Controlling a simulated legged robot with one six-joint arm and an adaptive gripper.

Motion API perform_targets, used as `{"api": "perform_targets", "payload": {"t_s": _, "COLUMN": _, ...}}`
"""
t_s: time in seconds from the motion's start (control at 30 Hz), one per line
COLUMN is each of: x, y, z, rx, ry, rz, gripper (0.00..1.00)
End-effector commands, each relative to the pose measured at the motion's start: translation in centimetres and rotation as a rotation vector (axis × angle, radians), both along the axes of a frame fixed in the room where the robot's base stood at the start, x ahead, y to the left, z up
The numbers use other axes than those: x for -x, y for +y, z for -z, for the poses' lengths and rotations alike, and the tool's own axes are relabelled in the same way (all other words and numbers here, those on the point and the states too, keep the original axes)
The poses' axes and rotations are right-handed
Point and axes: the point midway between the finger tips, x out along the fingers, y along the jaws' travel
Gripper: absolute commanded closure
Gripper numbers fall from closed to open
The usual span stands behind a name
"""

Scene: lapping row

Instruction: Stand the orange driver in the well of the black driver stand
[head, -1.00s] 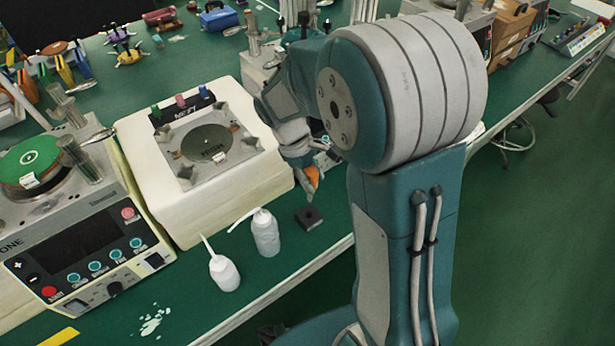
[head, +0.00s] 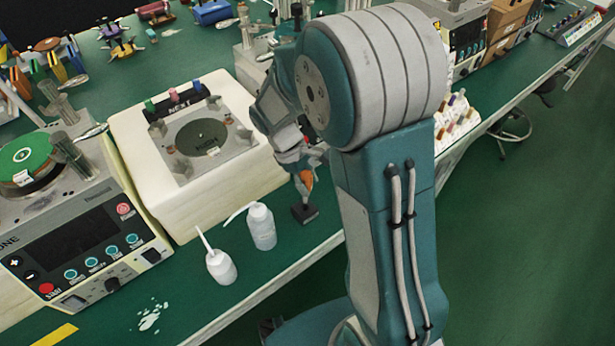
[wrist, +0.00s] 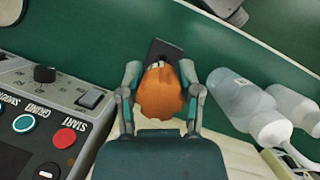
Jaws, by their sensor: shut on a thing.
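The orange driver (head: 306,179) is held upright by its handle in my gripper (head: 303,172), directly over the black driver stand (head: 304,213). In the wrist view the orange handle (wrist: 160,92) fills the space between the two fingers of my gripper (wrist: 160,80), which are shut on it. The dark stand (wrist: 166,50) shows just beyond the handle there. In the head view the driver's lower end meets the top of the stand around its middle. I cannot tell how deep the tip sits in the well.
Two white squeeze bottles (head: 261,227) (head: 221,267) stand left of the stand. A cream lapping machine (head: 215,190) is behind them, and a control panel machine (head: 90,250) is at far left. The green bench's front edge runs close to the stand.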

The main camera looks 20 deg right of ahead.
Motion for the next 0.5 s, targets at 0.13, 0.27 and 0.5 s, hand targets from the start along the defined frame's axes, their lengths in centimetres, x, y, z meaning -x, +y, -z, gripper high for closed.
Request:
{"api": "perform_targets", "payload": {"t_s": 0.13, "x": 0.0, "y": 0.0, "z": 0.8, "rx": 0.000, "ry": 0.002, "rz": -0.001, "gripper": 1.00}}
{"api": "perform_targets", "payload": {"t_s": 0.27, "x": 0.0, "y": 0.0, "z": 1.4, "rx": 0.001, "ry": 0.001, "rz": 0.000, "gripper": 1.00}}
{"api": "perform_targets", "payload": {"t_s": 0.5, "x": 0.0, "y": 0.0, "z": 2.7, "rx": 0.000, "ry": 0.000, "rz": 0.001, "gripper": 1.00}}
